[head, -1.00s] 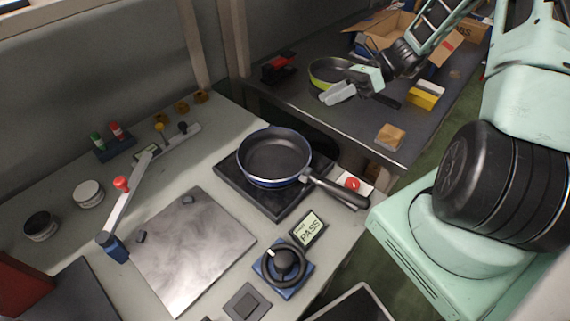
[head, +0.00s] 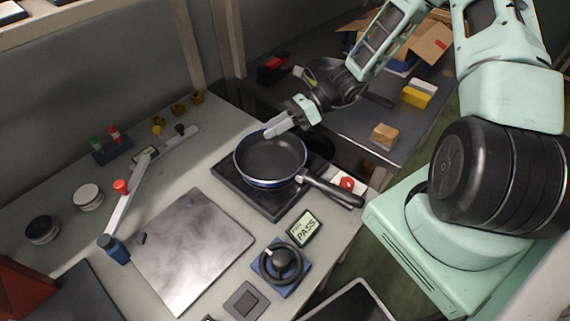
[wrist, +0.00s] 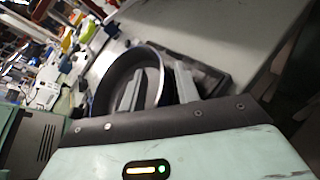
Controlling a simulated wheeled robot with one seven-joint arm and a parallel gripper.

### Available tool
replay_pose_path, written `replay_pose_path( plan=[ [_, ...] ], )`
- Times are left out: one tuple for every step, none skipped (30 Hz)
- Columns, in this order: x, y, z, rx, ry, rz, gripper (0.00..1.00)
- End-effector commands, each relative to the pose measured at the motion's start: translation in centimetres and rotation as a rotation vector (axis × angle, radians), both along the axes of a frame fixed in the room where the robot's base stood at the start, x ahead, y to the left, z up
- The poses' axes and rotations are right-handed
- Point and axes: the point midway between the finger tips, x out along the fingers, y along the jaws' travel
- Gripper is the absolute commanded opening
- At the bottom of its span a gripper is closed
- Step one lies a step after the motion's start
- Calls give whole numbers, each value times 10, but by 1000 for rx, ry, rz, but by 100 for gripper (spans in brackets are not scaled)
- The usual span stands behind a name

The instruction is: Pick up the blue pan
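The blue pan (head: 270,158) sits on a black square plate (head: 233,180) on the bench, its dark handle pointing right and toward the front. My gripper (head: 278,127) is at the pan's far rim in the head view, with its pale fingers over or just behind that edge. Whether a finger touches the rim cannot be told. The handle is clear of my gripper.
A display reading PASS (head: 304,228) and a black knob on a blue base (head: 281,263) stand in front of the pan. A red button (head: 347,184) is by the handle. The dark back table (head: 350,130) holds another pan, boxes and a yellow block (head: 418,94).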

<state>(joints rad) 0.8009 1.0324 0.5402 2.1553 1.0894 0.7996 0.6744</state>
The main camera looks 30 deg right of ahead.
Motion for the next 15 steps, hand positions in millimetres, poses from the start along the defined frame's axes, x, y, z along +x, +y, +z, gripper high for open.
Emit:
replay_pose_path(
  plan=[
    [1,7,-2,3,2,1,32],
    [1,9,-3,2,1,1,32],
    [2,13,-4,1,1,0,32],
    [2,14,-5,1,0,0,32],
    [3,16,-6,1,0,0,32],
    [3,17,-6,0,0,1,32],
    [3,17,-7,0,0,0,32],
    [3,17,-7,0,0,0,32],
    [3,17,-7,0,0,-1,32],
    [3,17,-7,-1,-1,0,32],
    [3,17,-7,-1,-1,0,32],
    [3,17,-7,0,0,-1,32],
    [3,17,-7,0,0,-1,23],
    [3,17,-7,0,0,-1,15],
    [3,17,-7,0,0,-1,4]
  ],
)
